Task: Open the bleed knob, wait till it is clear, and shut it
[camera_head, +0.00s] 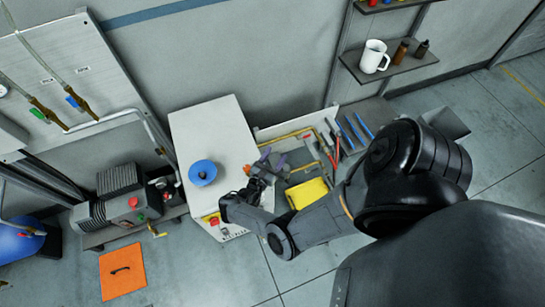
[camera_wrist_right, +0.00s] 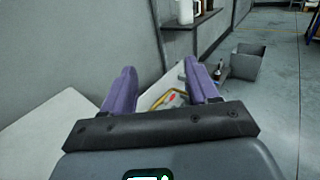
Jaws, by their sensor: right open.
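My right gripper (camera_head: 271,161) is open, with two purple fingers, beside the right edge of the white cabinet (camera_head: 215,125). In the right wrist view its fingers (camera_wrist_right: 160,76) are spread with nothing between them. A blue round knob-like part (camera_head: 203,172) sits on the cabinet top, left of the gripper and apart from it. A red knob (camera_head: 214,221) shows at the cabinet's front end. A machine with red and green buttons (camera_head: 133,203) stands at the left, with a small yellow-handled part (camera_head: 157,231) below it. I cannot tell which is the bleed knob. My left gripper is out of view.
A tray of tools with a yellow block (camera_head: 307,193) lies right of the cabinet, partly behind my right arm. A wall shelf holds a white mug (camera_head: 374,56) and small bottles. An orange mat (camera_head: 122,271) lies on the floor. Pipes with valves (camera_head: 75,103) run along the left wall panel.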

